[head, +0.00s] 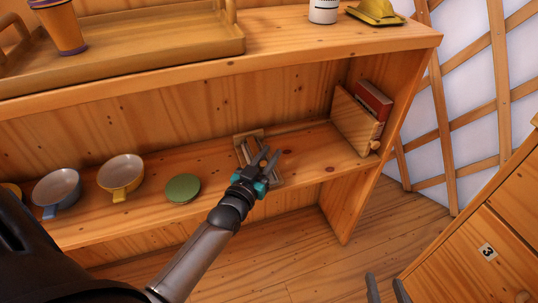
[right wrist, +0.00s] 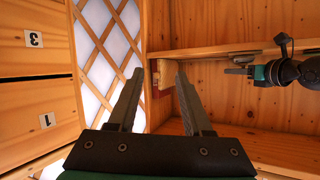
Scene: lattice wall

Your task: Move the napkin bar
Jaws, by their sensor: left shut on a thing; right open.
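A small wooden napkin holder (head: 249,134) stands on the middle shelf in the head view, with pale strips inside it. My left gripper (head: 268,159) is over its right side and is shut on what seems to be the napkin bar, which is mostly hidden by the fingers and hard to tell apart from the holder. My left gripper also shows at the right of the right wrist view (right wrist: 238,70). My right gripper (head: 387,281) is open and empty at the lower edge of the head view, away from the shelf; its two fingers show apart in the right wrist view (right wrist: 168,75).
A green round lid (head: 182,188), a yellow pan (head: 121,172) and a blue pan (head: 57,188) are left of the holder. A wooden board (head: 355,122) and a red book (head: 373,100) stand at the shelf's right end. A numbered drawer cabinet (head: 470,262) is at lower right.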

